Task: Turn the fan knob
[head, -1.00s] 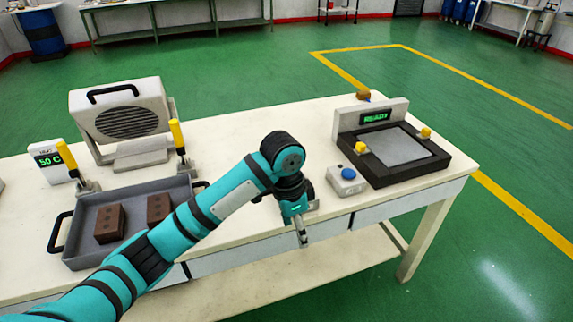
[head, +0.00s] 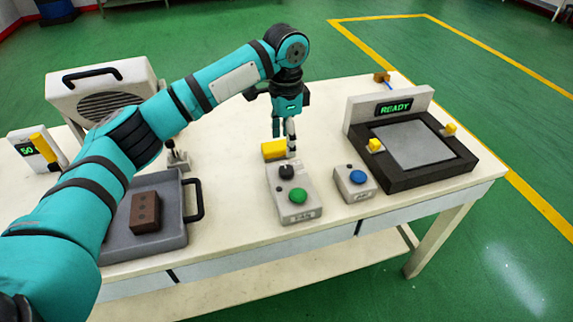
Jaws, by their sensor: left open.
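The fan control box (head: 312,208) is a light grey box labelled FAN near the table's front edge. It carries a black knob (head: 286,171) at its back end and a green button (head: 298,196) nearer the front. My left gripper (head: 290,151) points down just behind and above the knob, apart from it as far as I can see. Its jaws are open and hold nothing visible; one finger partly hides the other. The white fan unit (head: 130,72) with a grille stands at the back left, partly behind my left arm. My right gripper is not in view.
A yellow block (head: 272,150) lies behind the control box, close to the gripper. A box with a blue button (head: 357,177) stands to the right, then a black framed plate with a READY display (head: 394,107). A grey tray (head: 176,236) with a brown block (head: 145,212) is left.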

